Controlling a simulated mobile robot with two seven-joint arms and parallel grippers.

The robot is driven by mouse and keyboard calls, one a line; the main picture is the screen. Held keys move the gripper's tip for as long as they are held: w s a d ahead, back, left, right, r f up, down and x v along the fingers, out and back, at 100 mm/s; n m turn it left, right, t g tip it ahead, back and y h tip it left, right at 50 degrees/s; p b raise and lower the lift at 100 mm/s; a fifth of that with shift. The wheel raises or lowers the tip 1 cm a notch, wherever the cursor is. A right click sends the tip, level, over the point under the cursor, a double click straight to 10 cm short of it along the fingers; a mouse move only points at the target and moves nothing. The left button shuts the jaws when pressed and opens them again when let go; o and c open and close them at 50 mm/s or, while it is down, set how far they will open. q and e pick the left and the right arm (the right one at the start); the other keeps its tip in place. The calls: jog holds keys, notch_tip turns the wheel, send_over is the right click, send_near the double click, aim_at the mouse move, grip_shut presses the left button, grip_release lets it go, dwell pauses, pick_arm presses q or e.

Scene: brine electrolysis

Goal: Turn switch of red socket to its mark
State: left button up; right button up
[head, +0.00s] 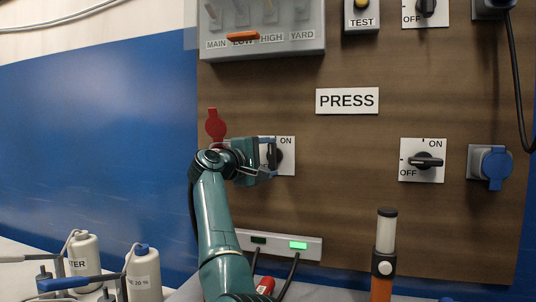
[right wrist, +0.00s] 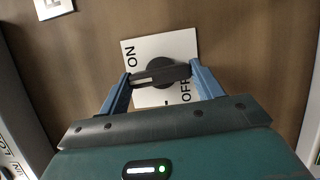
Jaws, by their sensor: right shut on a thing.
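The red socket (head: 215,125) is on the brown panel, with its lower part hidden by my right arm. To its right is a white switch plate (head: 289,165) with a black knob (head: 276,154); ON shows at its upper right. My right gripper (head: 266,158) is at this knob. In the right wrist view the blue fingers (right wrist: 161,73) are shut on the two ends of the black knob (right wrist: 176,70). Its bar, with a pale stripe, points toward the ON side of the plate (right wrist: 150,48); OFF is partly hidden. My left gripper is not in view.
To the right is another ON/OFF switch (head: 422,161) beside a blue socket (head: 490,165). A grey breaker box (head: 262,45) and a PRESS label (head: 347,101) are above. A lamp column (head: 385,250) stands in front. White bottles (head: 144,275) stand at lower left.

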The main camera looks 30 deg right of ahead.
jog(key=shift+m, duration=0.4)
jog(key=o, duration=1)
jog(key=shift+b+v, duration=1.3)
jog(key=shift+v, duration=5.3)
jog(key=shift+r, duration=0.2)
